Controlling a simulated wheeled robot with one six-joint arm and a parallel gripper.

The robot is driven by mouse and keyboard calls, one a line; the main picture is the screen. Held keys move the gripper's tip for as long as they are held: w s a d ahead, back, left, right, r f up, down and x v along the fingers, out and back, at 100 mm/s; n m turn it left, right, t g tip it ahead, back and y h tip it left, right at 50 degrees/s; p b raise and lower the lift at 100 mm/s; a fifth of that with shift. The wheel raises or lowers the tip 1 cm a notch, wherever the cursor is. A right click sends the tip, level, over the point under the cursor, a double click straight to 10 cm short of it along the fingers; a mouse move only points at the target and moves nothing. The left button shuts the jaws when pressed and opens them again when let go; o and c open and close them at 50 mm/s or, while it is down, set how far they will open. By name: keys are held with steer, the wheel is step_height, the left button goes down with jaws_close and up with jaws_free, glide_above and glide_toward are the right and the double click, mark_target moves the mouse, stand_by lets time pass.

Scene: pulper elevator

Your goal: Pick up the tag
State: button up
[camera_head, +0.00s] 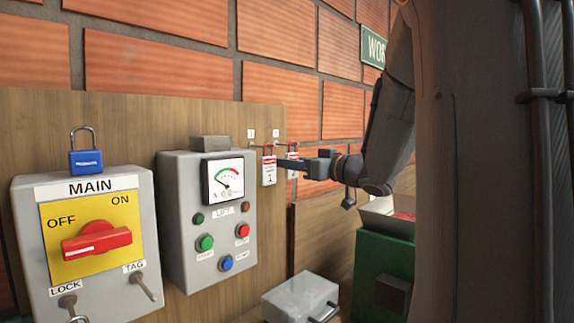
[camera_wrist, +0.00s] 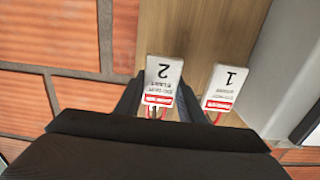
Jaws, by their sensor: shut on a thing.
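Two white tags with red bands hang on red cords from hooks on the wooden board. Tag 1 (camera_head: 269,172) hangs on the left in the head view and at the right in the wrist view (camera_wrist: 224,87), outside my jaws. Tag 2 (camera_wrist: 163,80) is between my fingers in the wrist view; in the head view (camera_head: 292,172) it is partly hidden by my gripper. My gripper (camera_head: 284,163) comes in from the right and is shut on tag 2, close to the board and just beside tag 1.
A grey lift control box (camera_head: 207,225) with a gauge and buttons stands left of the tags. Further left is the MAIN switch box (camera_head: 88,245) with a blue padlock (camera_head: 86,160) on top.

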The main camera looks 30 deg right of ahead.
steer(key=shift+s+r+b, duration=0.1)
steer(key=shift+r+b, duration=0.25)
steer(key=shift+r, duration=0.25)
steer(key=b+v, duration=0.4)
steer(key=v, duration=1.4)
